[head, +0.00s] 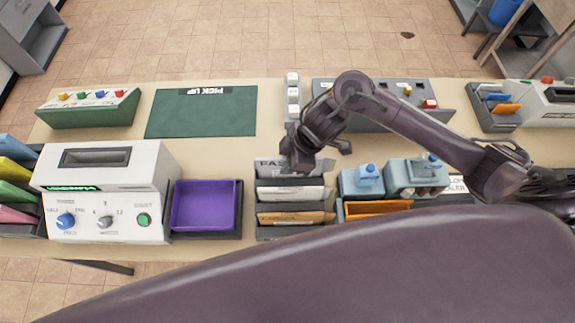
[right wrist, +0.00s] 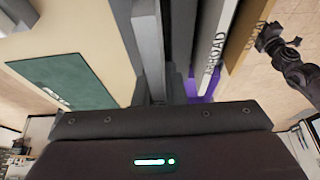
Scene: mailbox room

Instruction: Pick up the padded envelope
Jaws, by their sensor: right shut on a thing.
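A rack (head: 262,232) of upright mail stands right of the purple tray. Its rear slot holds a grey padded envelope (head: 268,165) with a partly hidden label. My right gripper (head: 300,163) comes down over this rear slot and is shut on the grey envelope, covering part of it. In the right wrist view a grey edge (right wrist: 151,50) shows at the jaws; the fingertips are hard to make out. My left gripper is out of the head view; a dark gripper-like part of my other arm shows at the right wrist view's upper right (right wrist: 278,44), its jaws unclear.
White mail (head: 290,194) and tan mail (head: 290,218) stand in the front slots. The purple tray (head: 205,207) and a white machine (head: 100,170) are to the left. The green pick-up mat (head: 200,118) is clear. Blue-topped dispensers (head: 362,180) stand close on the right.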

